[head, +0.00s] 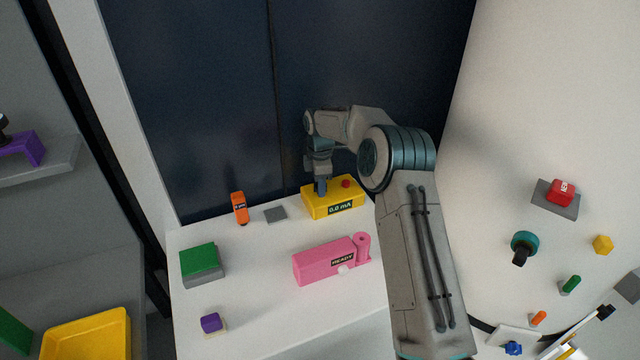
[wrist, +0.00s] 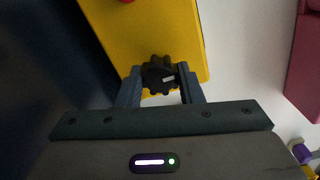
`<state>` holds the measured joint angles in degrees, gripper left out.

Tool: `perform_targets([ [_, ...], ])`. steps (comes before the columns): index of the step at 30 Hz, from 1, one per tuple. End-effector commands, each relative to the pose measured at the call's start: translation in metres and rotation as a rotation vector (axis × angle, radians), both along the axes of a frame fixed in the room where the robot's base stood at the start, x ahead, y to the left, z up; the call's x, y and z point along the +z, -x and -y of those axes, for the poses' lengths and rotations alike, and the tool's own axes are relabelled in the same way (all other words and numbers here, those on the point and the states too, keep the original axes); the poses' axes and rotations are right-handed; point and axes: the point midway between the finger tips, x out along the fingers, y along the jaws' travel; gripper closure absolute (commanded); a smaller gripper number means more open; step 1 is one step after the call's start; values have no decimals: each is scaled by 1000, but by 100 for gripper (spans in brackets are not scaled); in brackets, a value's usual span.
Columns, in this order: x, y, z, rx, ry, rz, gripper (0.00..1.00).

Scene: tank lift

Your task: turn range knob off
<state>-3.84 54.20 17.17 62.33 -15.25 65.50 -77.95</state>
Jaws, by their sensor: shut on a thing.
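The range knob is a black, lobed knob (wrist: 158,74) with a white pointer mark, near the edge of the yellow meter box (wrist: 120,40) in the wrist view. In the head view the yellow meter box (head: 345,198) stands at the back of the white table, with a red button on top and a display reading 0.0 mA. My gripper (wrist: 160,85) is shut on the knob, one finger on each side. In the head view my gripper (head: 321,186) reaches down onto the box's left part and hides the knob.
A pink box (head: 323,263) with a READY display stands in front of the meter. An orange device (head: 240,207), a grey plate (head: 275,214), a green-topped block (head: 199,260) and a purple block (head: 211,322) are to the left. Dark panels rise behind the table.

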Motion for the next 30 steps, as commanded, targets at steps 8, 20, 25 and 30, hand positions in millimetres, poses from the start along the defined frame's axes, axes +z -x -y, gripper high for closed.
perform_targets([
  [8,0,1,-1,4,-1,-2,89],
  [20,0,0,0,1,0,-1,45],
  [25,11,-1,0,0,0,3,45],
  [30,44,-1,0,1,-1,6,45],
])
